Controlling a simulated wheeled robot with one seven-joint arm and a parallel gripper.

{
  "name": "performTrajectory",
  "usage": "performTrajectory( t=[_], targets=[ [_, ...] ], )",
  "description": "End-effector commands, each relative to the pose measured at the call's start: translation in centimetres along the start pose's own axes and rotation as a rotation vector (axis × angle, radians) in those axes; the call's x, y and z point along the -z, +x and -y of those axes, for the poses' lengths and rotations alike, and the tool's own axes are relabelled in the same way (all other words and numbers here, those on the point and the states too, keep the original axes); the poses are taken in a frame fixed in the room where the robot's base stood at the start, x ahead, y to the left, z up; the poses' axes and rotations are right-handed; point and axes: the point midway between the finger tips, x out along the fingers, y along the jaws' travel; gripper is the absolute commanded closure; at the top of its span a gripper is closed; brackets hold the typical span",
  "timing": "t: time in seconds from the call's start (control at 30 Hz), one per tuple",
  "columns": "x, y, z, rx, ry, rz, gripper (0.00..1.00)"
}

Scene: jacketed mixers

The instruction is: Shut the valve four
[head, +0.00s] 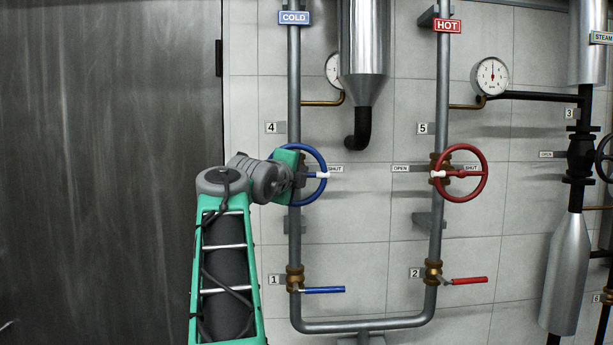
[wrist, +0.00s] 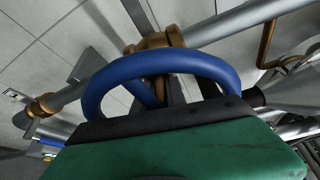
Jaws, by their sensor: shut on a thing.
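Valve four is a blue handwheel (head: 321,158) on the vertical COLD pipe, beside the number 4 plate (head: 271,128). Its white pointer (head: 322,175) is at the right, close to the SHUT label (head: 336,169). My gripper (head: 291,162) is at the left part of the wheel and shut on it. In the wrist view the blue rim (wrist: 165,64) arches up from behind the dark front edge of my gripper (wrist: 165,122). The brass valve body (wrist: 155,42) shows behind the rim. My gripper hides the wheel's left part and the exact grip.
A red handwheel (head: 482,160) numbered 5 is to the right, its white pointer at the left toward OPEN. Below are a blue lever (head: 323,290) and a red lever (head: 469,281). A silver vessel with a black elbow (head: 361,130) hangs between the pipes. A dark panel fills the left.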

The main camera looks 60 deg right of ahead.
Motion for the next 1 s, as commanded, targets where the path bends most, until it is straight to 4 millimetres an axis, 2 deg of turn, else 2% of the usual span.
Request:
performTrajectory(
  t=[0.2,0.23,0.43,0.73,1.0],
  targets=[
    [-0.1,-0.1,0.3,0.006,0.003,0.004,1.00],
    [-0.1,-0.1,0.4,0.006,0.003,0.004,0.81],
    [0.1,0.0,0.3,0.005,0.002,0.001,0.66],
    [0.1,-0.5,0.2,0.006,0.001,0.002,0.66],
    [0.0,-5.7,-0.1,0.005,0.002,0.006,0.66]
  ],
)
